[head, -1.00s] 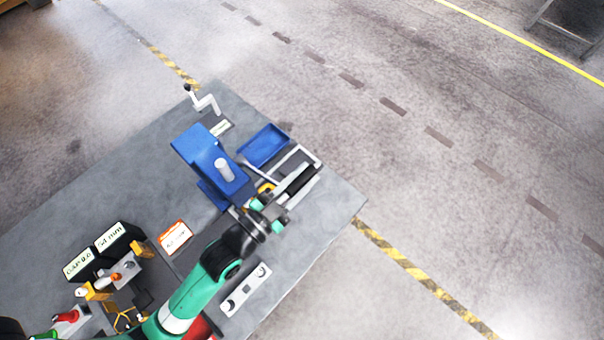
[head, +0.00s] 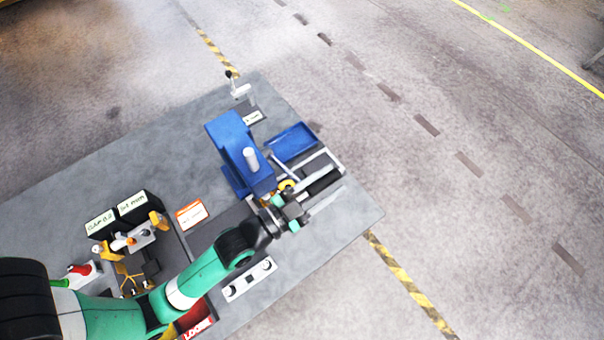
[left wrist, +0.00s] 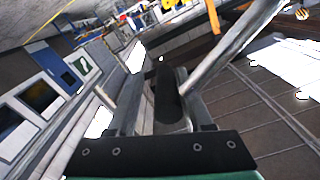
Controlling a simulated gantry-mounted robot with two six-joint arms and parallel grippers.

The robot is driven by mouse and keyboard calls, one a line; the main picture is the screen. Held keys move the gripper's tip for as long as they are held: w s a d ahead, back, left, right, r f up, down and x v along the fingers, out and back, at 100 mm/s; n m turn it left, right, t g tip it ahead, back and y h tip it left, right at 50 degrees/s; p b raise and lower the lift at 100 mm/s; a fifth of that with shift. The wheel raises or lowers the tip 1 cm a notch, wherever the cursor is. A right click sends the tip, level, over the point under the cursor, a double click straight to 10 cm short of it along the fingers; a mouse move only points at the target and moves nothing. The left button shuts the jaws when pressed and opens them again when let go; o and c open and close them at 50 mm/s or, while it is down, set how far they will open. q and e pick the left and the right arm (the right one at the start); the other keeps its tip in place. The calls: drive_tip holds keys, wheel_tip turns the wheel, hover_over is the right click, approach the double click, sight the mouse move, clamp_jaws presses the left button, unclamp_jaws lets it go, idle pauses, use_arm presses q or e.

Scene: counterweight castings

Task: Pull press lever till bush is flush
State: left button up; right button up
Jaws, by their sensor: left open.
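The blue press (head: 238,150) stands on the grey bench in the head view, with a light round post on top. The press lever shows as pale bars at its right, with a black grip (head: 322,180). My left gripper (head: 309,204) is open beside that grip. In the left wrist view the black grip (left wrist: 168,95) shows between the two fingers, with a gap visible; I cannot tell whether either touches it. A small yellow part (head: 287,186) sits beside the press, partly hidden by my arm. I cannot make out the bush or whether it is flush.
A blue tray (head: 293,141) lies behind the lever. The bench's right corner (head: 372,218) is clear.

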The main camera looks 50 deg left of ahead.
use_arm(q)
drive_tip(key=s+a+b, duration=0.1)
drive_tip(key=s, duration=1)
drive_tip(key=shift+s+f+b, duration=0.15)
drive_tip(key=shift+s+b, duration=0.15)
drive_tip(key=shift+a, duration=0.1)
